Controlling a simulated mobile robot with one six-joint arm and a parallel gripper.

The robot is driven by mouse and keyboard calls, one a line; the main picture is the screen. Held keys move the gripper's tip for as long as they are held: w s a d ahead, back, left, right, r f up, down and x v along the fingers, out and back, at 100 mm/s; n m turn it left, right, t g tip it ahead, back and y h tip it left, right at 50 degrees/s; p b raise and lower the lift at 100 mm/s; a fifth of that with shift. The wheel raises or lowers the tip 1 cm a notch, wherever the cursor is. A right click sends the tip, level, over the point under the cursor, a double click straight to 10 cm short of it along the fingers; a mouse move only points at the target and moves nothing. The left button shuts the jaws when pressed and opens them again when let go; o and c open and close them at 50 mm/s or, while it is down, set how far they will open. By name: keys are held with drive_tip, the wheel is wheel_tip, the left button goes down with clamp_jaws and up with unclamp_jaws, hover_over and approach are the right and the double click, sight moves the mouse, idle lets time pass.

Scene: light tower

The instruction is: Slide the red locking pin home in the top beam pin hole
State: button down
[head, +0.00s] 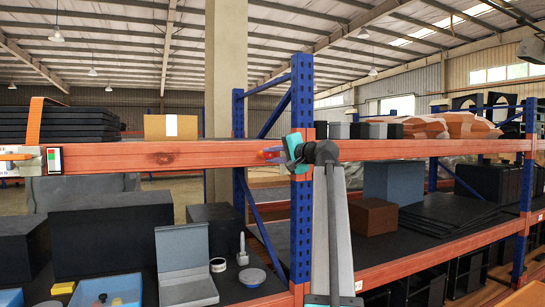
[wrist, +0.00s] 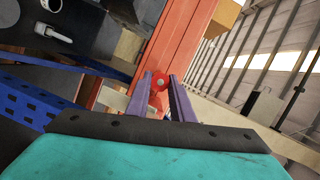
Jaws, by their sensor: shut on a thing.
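The red locking pin (wrist: 160,82) shows in the wrist view as a round red head between the two purple fingertips. My gripper (wrist: 161,86) is shut on it, and it also shows in the head view (head: 270,154), side-on in front of the upper orange beam. The top beam (head: 110,155) runs across the head view, and in the wrist view (wrist: 190,35) it lies behind the fingers. The gripper is at the beam's right end, close to the blue upright (head: 303,90). The pin hole is hidden or too small to make out, and I cannot tell whether the pin is in it.
A cardboard box (head: 171,127) stands behind the beam. A device with a small screen (head: 55,158) is on the beam's left end. Space in front of the beam's middle is clear.

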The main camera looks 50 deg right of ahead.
drive_tip(key=shift+w+d, duration=0.2)
drive_tip(key=shift+w, duration=0.2)
drive_tip(key=c, duration=1.5)
unclamp_jaws()
drive_tip(key=shift+o, duration=0.2)
drive_tip(key=shift+s, duration=0.15)
drive_tip(key=s, duration=0.7)
drive_tip(key=shift+s+a+r+p, duration=0.3)
drive_tip(key=shift+a+r, duration=0.05)
drive_tip(key=shift+a, duration=0.1)
drive_tip(key=shift+a, duration=0.1)
idle(0.6)
